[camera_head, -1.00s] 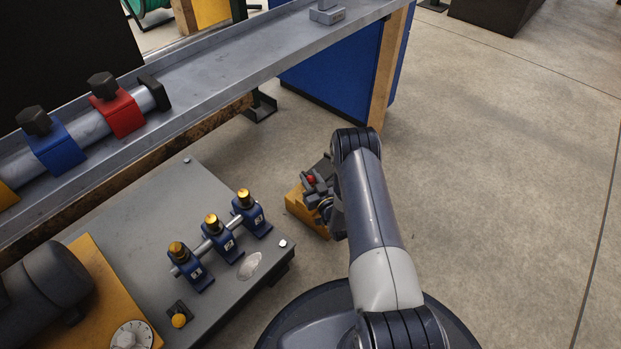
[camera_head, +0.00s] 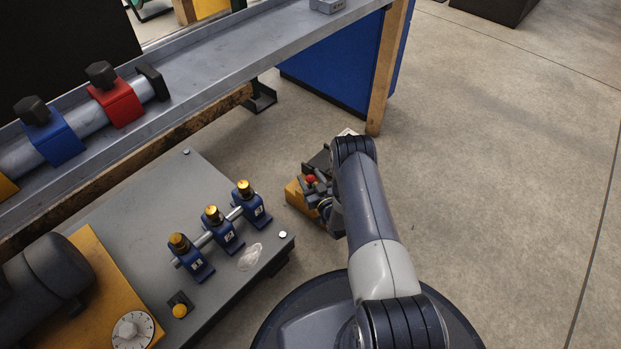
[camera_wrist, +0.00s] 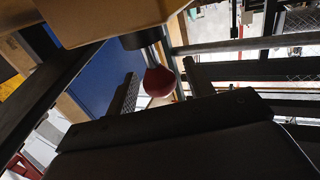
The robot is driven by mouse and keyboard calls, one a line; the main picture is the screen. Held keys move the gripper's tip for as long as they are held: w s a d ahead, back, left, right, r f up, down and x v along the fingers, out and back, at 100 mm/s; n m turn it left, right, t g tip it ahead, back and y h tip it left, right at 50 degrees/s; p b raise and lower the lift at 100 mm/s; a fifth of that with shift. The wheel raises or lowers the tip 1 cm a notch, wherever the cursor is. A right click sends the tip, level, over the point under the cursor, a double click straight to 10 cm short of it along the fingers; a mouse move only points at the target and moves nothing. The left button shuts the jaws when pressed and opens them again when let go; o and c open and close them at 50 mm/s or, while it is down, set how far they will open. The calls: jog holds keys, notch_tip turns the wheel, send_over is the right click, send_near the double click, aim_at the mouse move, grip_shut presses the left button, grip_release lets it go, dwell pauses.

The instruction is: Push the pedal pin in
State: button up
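A yellow pedal block (camera_head: 297,193) stands on the floor beyond the grey machine plate. A small red knob (camera_head: 310,179), which looks like the pedal pin's head, shows on dark parts at the block. In the wrist view the round red knob (camera_wrist: 158,81) sits on a dark stem beneath a tan block (camera_wrist: 95,15). My gripper (camera_wrist: 162,88) is open; its two fingers stand apart, with the knob between them in the picture. I cannot tell whether a finger touches it. In the head view my arm partly hides the gripper and the pedal.
A grey machine plate (camera_head: 130,200) with several blue numbered blocks lies left of my arm. A long metal bench (camera_head: 215,65) with blue and red clamps runs above it. A blue cabinet (camera_head: 330,70) stands behind the pedal. The floor at right is clear.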

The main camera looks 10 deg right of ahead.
aim_at(311, 176)
jog(key=shift+s+d+r+p, duration=0.1)
jog(key=shift+s+p, duration=0.2)
jog(key=shift+s, duration=0.15)
jog(key=p+v, duration=0.3)
jog(key=v, duration=0.7)
jog(key=shift+w, duration=0.15)
jog(key=b+x, duration=0.4)
jog(key=x, duration=0.6)
jog(key=shift+w, duration=0.35)
notch_tip(311, 176, up, 2)
jog(key=shift+r, duration=0.85)
